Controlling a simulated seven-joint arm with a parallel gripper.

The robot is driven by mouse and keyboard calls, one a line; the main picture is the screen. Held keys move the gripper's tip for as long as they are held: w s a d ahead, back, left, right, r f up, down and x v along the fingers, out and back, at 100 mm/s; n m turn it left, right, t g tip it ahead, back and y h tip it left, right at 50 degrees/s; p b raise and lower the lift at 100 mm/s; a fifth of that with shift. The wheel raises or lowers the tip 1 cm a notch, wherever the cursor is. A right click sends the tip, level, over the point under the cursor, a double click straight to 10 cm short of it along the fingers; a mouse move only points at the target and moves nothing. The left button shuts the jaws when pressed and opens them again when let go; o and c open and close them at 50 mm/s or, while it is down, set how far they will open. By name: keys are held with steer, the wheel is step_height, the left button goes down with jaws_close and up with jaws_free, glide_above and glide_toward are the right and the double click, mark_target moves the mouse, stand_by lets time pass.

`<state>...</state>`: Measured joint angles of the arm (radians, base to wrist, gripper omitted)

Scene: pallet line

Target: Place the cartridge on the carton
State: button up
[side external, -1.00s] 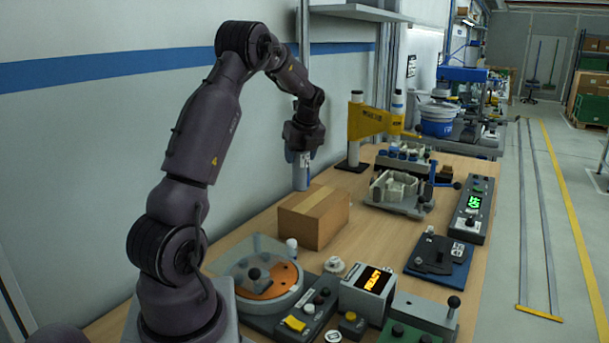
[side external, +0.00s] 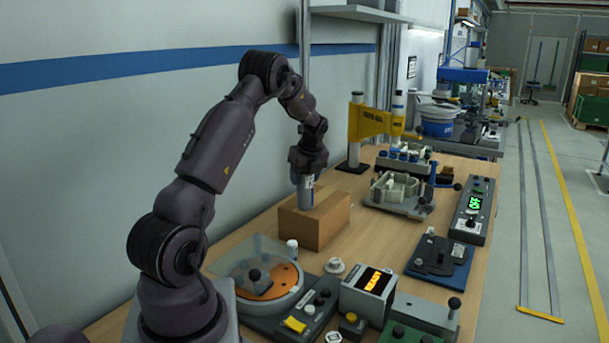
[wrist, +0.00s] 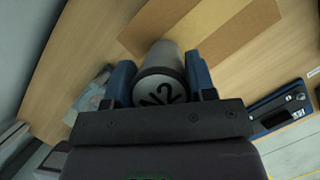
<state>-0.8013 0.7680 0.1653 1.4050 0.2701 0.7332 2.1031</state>
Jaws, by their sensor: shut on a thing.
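The cartridge (side external: 305,192) is a light grey cylinder with a label on its side, held upright. In the wrist view its round end (wrist: 158,92) shows "N2" between my blue fingers. My gripper (side external: 306,175) is shut on the cartridge; its fingers (wrist: 160,76) show either side of it in the wrist view. The carton (side external: 325,228) is a closed brown box with a tape strip, standing on the bench. The cartridge's lower end shows against the carton's top, towards its left part. I cannot tell whether it touches. The carton (wrist: 190,22) is partly hidden behind the cartridge in the wrist view.
A round orange dial fixture (side external: 268,281) with a clear cover stands in front of the carton. A grey casting fixture (side external: 400,192) and a yellow press arm (side external: 375,122) stand behind and to the right. Bare wooden bench (side external: 368,228) lies right of the carton.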

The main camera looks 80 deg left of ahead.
steer(key=o, duration=1)
steer(key=shift+r, duration=0.1)
steer(key=s+v, duration=0.1)
steer(key=v, duration=1.1)
steer(key=w+d+r+n+t, duration=0.1)
steer(key=w+d+r+n, duration=0.15)
steer(key=d, duration=0.45)
steer(key=w+d+r+n+t, duration=0.1)
steer(key=d+r+n, duration=0.1)
steer(key=d+r, duration=0.35)
steer(key=s+d+f+n+t+h, duration=0.1)
steer(key=s+d+n, duration=0.2)
steer(key=d, duration=0.6)
steer(key=s+d+n+t+h, duration=0.2)
steer(key=s+d+n, duration=0.2)
steer(key=d, duration=0.5)
steer(key=s+d+f+n+t+h, duration=0.1)
steer(key=s+d+n, duration=0.3)
steer(key=d, duration=0.6)
steer(key=shift+s+d+f, duration=0.1)
steer(key=shift+s+f, duration=0.25)
steer(key=shift+s, duration=0.45)
